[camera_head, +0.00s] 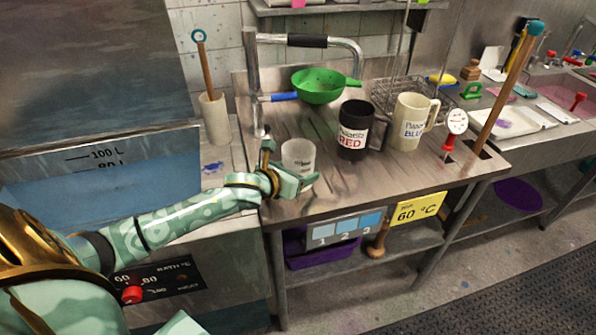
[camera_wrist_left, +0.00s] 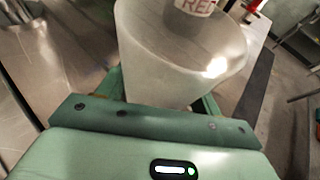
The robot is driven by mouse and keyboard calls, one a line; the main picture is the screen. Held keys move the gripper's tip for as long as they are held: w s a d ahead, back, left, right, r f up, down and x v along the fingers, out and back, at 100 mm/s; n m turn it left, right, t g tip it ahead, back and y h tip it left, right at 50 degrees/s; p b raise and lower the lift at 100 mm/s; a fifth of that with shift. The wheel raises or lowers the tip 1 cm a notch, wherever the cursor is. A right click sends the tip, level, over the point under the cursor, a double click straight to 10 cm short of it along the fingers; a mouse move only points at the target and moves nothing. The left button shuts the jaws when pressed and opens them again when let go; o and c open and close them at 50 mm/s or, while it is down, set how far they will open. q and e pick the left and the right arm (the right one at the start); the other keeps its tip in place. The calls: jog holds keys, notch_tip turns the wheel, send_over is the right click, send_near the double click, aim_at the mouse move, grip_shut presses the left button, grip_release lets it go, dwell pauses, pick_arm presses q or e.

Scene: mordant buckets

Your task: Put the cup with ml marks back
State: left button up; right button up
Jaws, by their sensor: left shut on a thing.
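A translucent white cup (camera_head: 298,155) with faint dark marks is at the front left of the steel bench. My left gripper (camera_head: 287,181) is shut on this cup, low on its side. In the left wrist view the cup (camera_wrist_left: 180,72) looks empty and stands between the green fingers (camera_wrist_left: 160,100). I cannot tell whether its base touches the bench. My right gripper is not in view.
A black mug labelled RED (camera_head: 353,138) and a cream jug labelled BLUE (camera_head: 408,128) stand to the right. A green strainer (camera_head: 318,86) is behind. A wire basket (camera_head: 432,96) and a dial thermometer (camera_head: 456,121) are farther right. The blue vat (camera_head: 100,180) is left.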

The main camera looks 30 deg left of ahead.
pick_arm(q)
jog(key=o, duration=1.2)
jog(key=shift+c, duration=0.2)
jog(key=shift+r, duration=0.1)
jog(key=p+v, duration=0.3)
jog(key=v, duration=0.9)
